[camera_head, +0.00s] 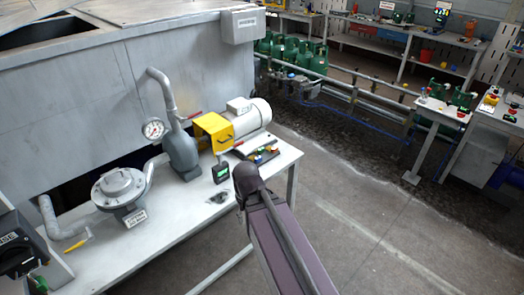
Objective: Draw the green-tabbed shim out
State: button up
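Several small coloured tabs (264,154) show at the near side of the white motor (246,117), on the right end of the bench. They are too small to tell surely which one is green or how far any shim sits under the motor. One purple link of my arm (285,245) reaches up from the bottom edge to a dark joint near the bench's front edge. My gripper cannot be made out in this view.
The grey bench (165,238) also bears a yellow guard (212,130), a grey pump (181,150) with a gauge, a round valve body (120,188) and a small device with a green screen (221,172). Open floor (345,215) lies to the right; green cylinders (310,58) stand behind.

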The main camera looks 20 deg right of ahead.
aim_at(260, 151)
jog(key=z, duration=0.4)
jog(key=i, duration=1)
jog(key=z, duration=0.05)
